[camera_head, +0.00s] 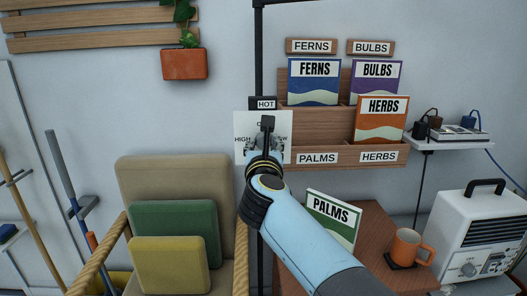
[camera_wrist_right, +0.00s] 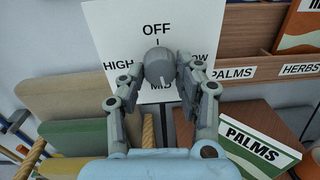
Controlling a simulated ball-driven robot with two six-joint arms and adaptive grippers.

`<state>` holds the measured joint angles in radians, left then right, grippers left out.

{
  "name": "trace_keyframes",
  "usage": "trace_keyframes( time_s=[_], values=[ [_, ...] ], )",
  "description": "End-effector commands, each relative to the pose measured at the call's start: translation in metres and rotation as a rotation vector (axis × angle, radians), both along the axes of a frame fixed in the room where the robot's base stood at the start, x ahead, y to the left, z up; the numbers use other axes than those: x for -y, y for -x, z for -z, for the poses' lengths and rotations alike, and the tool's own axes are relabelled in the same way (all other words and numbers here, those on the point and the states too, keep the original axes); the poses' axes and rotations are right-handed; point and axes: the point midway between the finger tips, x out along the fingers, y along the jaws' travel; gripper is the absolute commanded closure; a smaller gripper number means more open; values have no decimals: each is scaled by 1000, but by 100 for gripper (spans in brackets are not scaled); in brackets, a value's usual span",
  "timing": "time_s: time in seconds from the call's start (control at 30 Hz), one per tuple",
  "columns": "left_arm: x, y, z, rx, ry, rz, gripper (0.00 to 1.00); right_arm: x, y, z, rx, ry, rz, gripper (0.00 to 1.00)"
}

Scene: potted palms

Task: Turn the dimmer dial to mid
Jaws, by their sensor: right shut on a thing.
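The dimmer dial (camera_wrist_right: 159,66) is a round grey knob on a white wall panel (camera_wrist_right: 105,28). The panel reads OFF at the top, HIGH at left, LOW at right, partly covered, and MID at the bottom, partly covered. My right gripper (camera_wrist_right: 160,74) is shut on the dial, with a finger on each side of it. Which mark the dial points to I cannot tell for sure. In the head view my right gripper (camera_head: 266,142) hides most of the dial and part of the panel (camera_head: 242,125). My left gripper is not in view.
A HOT sign (camera_head: 263,103) sits above the panel. A wooden rack (camera_head: 325,123) with seed packets is at its right. Below are an armchair (camera_head: 170,174) with cushions, a PALMS packet (camera_head: 331,215), an orange mug (camera_head: 407,247) and a white heater (camera_head: 485,230).

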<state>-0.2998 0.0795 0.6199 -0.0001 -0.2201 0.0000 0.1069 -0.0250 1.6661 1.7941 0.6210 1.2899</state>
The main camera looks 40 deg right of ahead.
Motion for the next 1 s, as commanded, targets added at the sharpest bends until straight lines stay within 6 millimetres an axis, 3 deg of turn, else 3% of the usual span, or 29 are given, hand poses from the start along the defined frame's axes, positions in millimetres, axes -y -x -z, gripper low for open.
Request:
trace_keyframes(
  time_s=[0.3,0.87,0.9,1.0],
  values=[
    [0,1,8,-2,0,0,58,0,1,5,64,-120,1,98],
    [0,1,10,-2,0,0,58,-1,1,5,79,-149,2,98],
    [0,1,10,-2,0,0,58,-1,1,5,79,-149,2,65],
    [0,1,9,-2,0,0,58,0,1,4,81,-148,2,52]
  ],
)
